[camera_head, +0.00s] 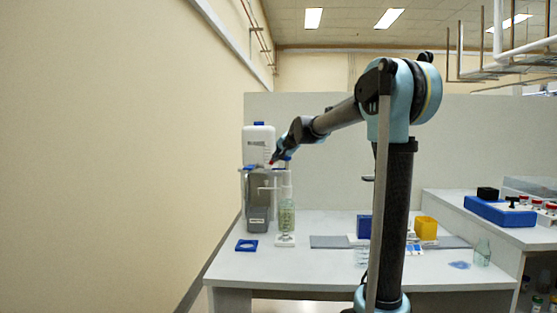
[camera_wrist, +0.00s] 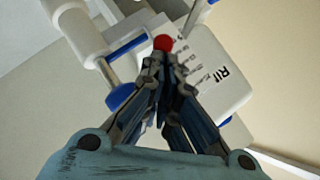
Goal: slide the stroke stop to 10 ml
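A dispenser stands at the back left of the bench, with a clear graduated cylinder (camera_head: 287,190) over a glass bottle (camera_head: 286,220). A small red knob (camera_wrist: 163,43), which looks like the stroke stop, sits right at my fingertips; in the head view it is a tiny red spot (camera_head: 271,161). My gripper (camera_wrist: 162,60) has its fingers drawn close together at the knob, with the knob showing just beyond the tips. The fingers hide whatever is behind it. The scale marks are too small to read in either view.
A white jug with a blue cap (camera_head: 259,144) sits on a grey stand (camera_head: 258,200) just left of the dispenser. A blue square holder (camera_head: 246,245) lies in front. Blue and yellow boxes (camera_head: 426,228) and a glass bottle (camera_head: 482,252) stand to the right. The wall is close on the left.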

